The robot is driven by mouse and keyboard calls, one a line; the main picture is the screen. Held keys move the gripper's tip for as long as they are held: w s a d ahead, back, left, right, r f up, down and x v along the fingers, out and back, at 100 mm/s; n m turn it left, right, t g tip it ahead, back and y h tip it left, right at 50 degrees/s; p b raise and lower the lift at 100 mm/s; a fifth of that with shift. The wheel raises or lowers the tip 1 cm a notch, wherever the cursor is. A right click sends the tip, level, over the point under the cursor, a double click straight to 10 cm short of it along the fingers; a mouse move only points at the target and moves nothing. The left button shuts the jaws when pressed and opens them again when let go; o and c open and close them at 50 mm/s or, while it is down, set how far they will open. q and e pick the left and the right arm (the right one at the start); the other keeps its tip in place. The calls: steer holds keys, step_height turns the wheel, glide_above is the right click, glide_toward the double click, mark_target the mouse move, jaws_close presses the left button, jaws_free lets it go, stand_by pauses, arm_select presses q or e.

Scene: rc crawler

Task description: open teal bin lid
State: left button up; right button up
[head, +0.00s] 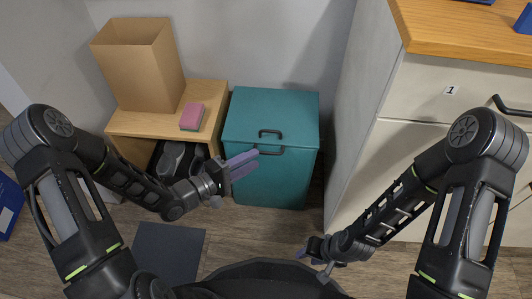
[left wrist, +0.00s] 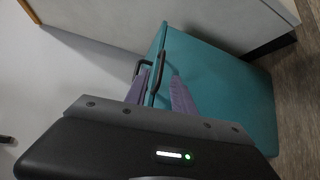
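The teal bin (head: 275,183) stands on the floor with its teal lid (head: 290,105) down flat. A dark handle (head: 270,132) sits on the lid near its front edge, and a second dark handle (head: 268,151) is on the front face just below. My left gripper (head: 243,163) is at the bin's upper front left, its purple fingers beside the front handle. In the left wrist view its fingers (left wrist: 160,92) are apart, with the dark handles (left wrist: 161,70) seen between and beyond them; contact is unclear. My right gripper (head: 312,261) is low, in front of the bin and away from it.
A wooden stand (head: 215,95) left of the bin holds a cardboard box (head: 138,65) and a pink-and-green sponge (head: 192,116). Dark shoes (head: 178,160) are underneath. A white cabinet (head: 420,100) stands close on the right. A dark mat (head: 168,250) lies on the floor.

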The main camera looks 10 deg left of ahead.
mark_target(266, 153)
arm_select(q)
steer(key=b+x, duration=0.1)
steer(key=x, duration=0.5)
steer(key=shift+b, duration=0.3)
steer(key=shift+c, duration=0.2)
steer(key=c, duration=0.6)
steer(key=shift+f, duration=0.15)
jaws_close()
